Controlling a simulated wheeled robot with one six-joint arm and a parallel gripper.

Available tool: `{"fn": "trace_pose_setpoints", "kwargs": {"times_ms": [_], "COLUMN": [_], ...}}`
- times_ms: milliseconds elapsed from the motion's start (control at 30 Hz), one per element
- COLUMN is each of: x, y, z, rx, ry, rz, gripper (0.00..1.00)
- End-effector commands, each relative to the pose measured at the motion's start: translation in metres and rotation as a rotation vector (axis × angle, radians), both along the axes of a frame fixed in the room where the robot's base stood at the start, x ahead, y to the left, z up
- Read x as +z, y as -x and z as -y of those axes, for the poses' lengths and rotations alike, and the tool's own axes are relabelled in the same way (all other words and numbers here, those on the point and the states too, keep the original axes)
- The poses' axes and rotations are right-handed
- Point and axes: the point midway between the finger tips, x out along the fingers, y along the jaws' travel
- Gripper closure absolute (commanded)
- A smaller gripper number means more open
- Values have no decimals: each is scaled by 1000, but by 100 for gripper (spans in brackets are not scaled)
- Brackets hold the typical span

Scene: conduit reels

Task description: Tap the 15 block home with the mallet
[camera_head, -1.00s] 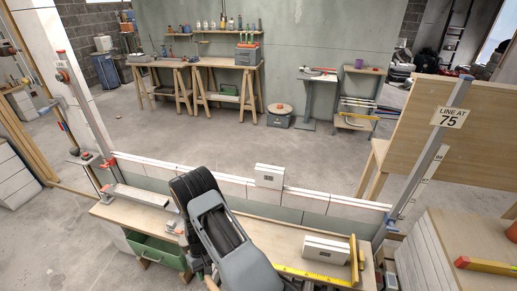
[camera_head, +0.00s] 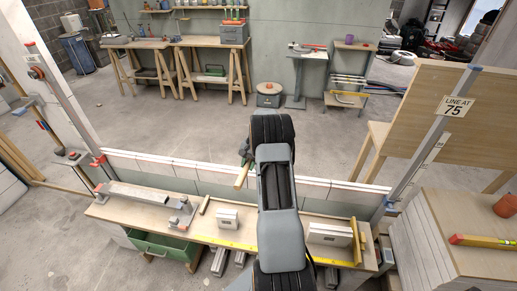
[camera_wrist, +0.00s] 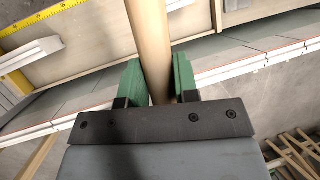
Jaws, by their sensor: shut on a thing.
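A light wooden handle, which I take as the mallet's (camera_wrist: 148,35), stands between the green fingers of my gripper (camera_wrist: 157,78) in the wrist view. In the head view my gripper (camera_head: 248,158) is above the low block wall (camera_head: 160,163), with the wooden handle (camera_head: 242,176) sticking out below it. The mallet's head cannot be made out. My arm covers the middle of the wall top, and the 15 block does not show there.
The bench (camera_head: 140,199) holds a yellow tape (camera_head: 225,243) along its front edge and a clamp-like tool (camera_head: 183,213). A post with a "LINE AT 75" sign (camera_head: 454,106) stands at the right. The floor behind the wall is open.

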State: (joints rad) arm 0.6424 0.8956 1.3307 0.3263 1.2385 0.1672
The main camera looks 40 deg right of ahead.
Motion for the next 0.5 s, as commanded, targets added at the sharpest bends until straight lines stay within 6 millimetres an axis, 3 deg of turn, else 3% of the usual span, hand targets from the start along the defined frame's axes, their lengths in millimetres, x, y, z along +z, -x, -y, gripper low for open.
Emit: {"fn": "trace_pose_setpoints", "kwargs": {"times_ms": [33, 200, 500], "x": [15, 42, 51], "y": [2, 9, 13], "z": [13, 37, 49], "rx": [-34, -113, -153], "ry": [4, 0, -2], "rz": [6, 2, -1], "gripper": [100, 100, 100]}}
